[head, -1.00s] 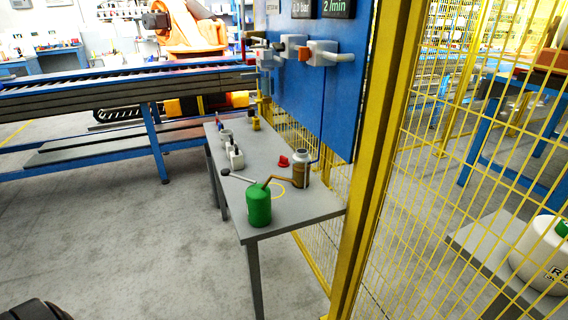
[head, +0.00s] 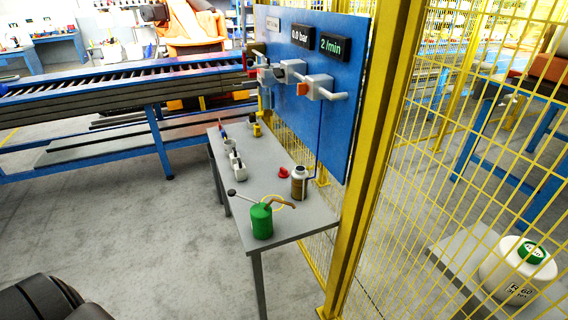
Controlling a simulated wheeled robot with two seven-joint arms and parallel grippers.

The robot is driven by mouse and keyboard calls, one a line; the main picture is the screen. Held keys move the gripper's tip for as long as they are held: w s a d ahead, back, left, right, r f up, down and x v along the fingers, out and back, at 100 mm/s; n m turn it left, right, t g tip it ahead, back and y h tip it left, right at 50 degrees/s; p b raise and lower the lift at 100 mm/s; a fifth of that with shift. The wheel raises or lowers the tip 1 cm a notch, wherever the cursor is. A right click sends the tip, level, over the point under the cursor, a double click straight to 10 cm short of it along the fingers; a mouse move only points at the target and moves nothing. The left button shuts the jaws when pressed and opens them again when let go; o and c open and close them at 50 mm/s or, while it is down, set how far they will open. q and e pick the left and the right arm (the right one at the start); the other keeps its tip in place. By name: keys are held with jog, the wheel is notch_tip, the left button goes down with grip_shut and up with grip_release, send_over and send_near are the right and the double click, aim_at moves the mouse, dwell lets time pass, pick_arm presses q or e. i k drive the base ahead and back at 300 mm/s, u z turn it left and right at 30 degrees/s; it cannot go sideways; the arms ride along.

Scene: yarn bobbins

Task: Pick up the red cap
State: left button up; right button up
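The red cap (head: 283,173) is small and sits on the grey table (head: 262,160), near its right side. It stands just left of and behind a grey-and-brown bottle (head: 299,184). A green oil can (head: 261,221) with a brown spout stands at the table's near end, in front of the cap. A dark rounded part, which looks like mine, shows at the bottom left. Neither gripper's fingers can be seen in the head view.
A blue panel (head: 335,95) with valves and displays stands along the table's right side. A yellow post (head: 372,170) and mesh fence are at the right. White containers (head: 238,168) stand on the table's left side. A roller conveyor (head: 90,90) is behind. The floor left of the table is open.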

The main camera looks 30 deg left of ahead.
aim_at(283, 173)
jog(key=k, duration=0.65)
jog(key=u, duration=0.65)
jog(key=i, duration=1.7)
jog(key=z, duration=0.25)
